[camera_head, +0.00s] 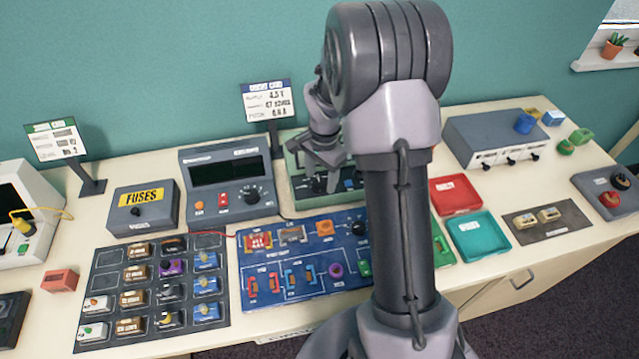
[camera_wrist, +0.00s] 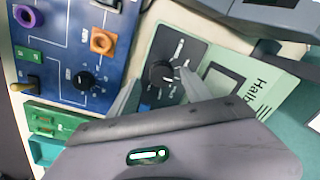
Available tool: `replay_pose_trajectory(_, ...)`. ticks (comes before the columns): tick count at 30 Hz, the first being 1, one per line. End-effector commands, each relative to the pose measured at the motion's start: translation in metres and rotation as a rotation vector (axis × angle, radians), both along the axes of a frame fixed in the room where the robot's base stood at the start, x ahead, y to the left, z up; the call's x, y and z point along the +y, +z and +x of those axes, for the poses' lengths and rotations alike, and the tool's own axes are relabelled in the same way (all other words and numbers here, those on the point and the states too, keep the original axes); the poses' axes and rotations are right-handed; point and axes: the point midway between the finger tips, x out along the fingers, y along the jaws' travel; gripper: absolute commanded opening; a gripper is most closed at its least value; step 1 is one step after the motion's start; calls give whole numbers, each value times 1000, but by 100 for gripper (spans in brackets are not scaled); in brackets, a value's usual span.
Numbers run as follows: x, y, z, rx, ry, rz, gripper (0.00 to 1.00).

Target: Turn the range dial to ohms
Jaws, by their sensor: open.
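A black round dial (camera_wrist: 160,73) sits on a dark panel of a pale green instrument (camera_wrist: 222,62) in the wrist view; white marks lie around it. My gripper (camera_wrist: 158,80) is open, with one finger on each side of this dial; I cannot tell whether they touch it. In the head view, my gripper (camera_head: 325,178) reaches down over the green instrument (camera_head: 297,160) and hides much of its face. A grey bench meter (camera_head: 195,160) with a dark display stands to its left and has its own black dial (camera_head: 251,195). The dial's exact setting is not readable.
A blue circuit board (camera_head: 300,285) lies in front, with another black knob (camera_wrist: 85,80) close by. Red (camera_head: 455,195) and teal (camera_head: 478,235) trays lie right of my arm. A sign (camera_head: 268,100) stands behind. A fuse box (camera_head: 143,207) is at left.

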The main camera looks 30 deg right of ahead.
Motion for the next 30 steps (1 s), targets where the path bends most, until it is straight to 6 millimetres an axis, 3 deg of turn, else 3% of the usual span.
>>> replay_pose_trajectory(3, 1, -14, 1, 0, 0, 1, 57)
replay_pose_trajectory(12, 1, -16, 1, 0, 0, 0, 57)
replay_pose_trajectory(21, 1, -16, 1, 0, 1, 0, 0)
replay_pose_trajectory(30, 1, -15, 1, -1, 45, 1, 0)
